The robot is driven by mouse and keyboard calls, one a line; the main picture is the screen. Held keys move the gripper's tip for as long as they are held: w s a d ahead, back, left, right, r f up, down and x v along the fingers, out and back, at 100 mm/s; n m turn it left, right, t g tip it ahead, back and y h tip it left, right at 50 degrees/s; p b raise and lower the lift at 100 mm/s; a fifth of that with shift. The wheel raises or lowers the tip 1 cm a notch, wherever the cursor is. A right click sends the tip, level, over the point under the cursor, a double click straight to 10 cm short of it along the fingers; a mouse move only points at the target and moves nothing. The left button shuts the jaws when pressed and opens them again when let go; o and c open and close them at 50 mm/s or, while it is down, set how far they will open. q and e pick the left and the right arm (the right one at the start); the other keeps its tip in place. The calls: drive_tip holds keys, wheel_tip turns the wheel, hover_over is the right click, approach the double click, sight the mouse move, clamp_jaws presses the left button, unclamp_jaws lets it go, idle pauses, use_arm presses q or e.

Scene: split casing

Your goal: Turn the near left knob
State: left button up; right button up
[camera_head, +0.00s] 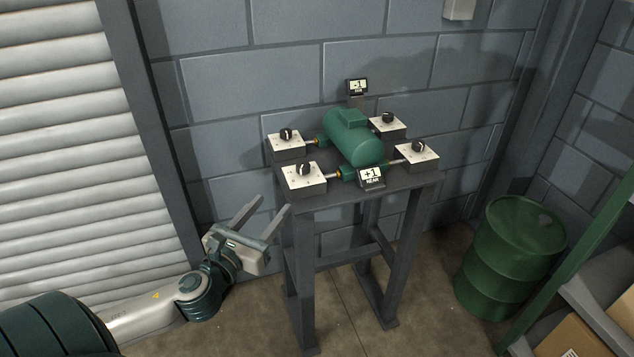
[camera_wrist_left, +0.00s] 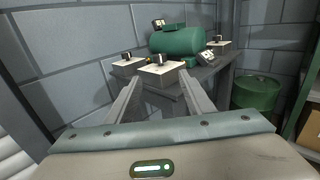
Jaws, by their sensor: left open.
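The near left knob (camera_head: 303,168) is black and sits on a white-topped box (camera_head: 306,183) at the front left corner of the dark stand (camera_head: 400,187). In the left wrist view the near knob (camera_wrist_left: 161,62) shows beyond my fingertips, roughly between them. My left gripper (camera_head: 264,217) is open and empty, apart from the knob, to the lower left of the stand. Its fingers (camera_wrist_left: 158,88) point toward the stand. A green casing (camera_head: 353,138) lies in the middle of the stand, with a rod from the near left box to it. My right gripper is not in view.
Three other knob boxes stand at the far left (camera_head: 287,146), far right (camera_head: 388,129) and near right (camera_head: 418,160). A front display (camera_head: 371,177) reads +1 and a back display (camera_head: 357,87) reads -1. A green drum (camera_head: 512,255) stands right.

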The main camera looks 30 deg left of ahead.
sight(300, 172)
use_arm(q)
drive_tip(key=shift+w, duration=0.15)
drive_tip(key=w, duration=0.5)
drive_tip(key=w+a+p, duration=0.1)
drive_tip(key=w, duration=0.4)
drive_tip(key=w+p, duration=0.1)
drive_tip(key=w, duration=0.5)
drive_tip(key=shift+a, duration=0.4)
drive_tip(key=shift+w+p, duration=0.3)
drive_tip(key=shift+w, duration=0.25)
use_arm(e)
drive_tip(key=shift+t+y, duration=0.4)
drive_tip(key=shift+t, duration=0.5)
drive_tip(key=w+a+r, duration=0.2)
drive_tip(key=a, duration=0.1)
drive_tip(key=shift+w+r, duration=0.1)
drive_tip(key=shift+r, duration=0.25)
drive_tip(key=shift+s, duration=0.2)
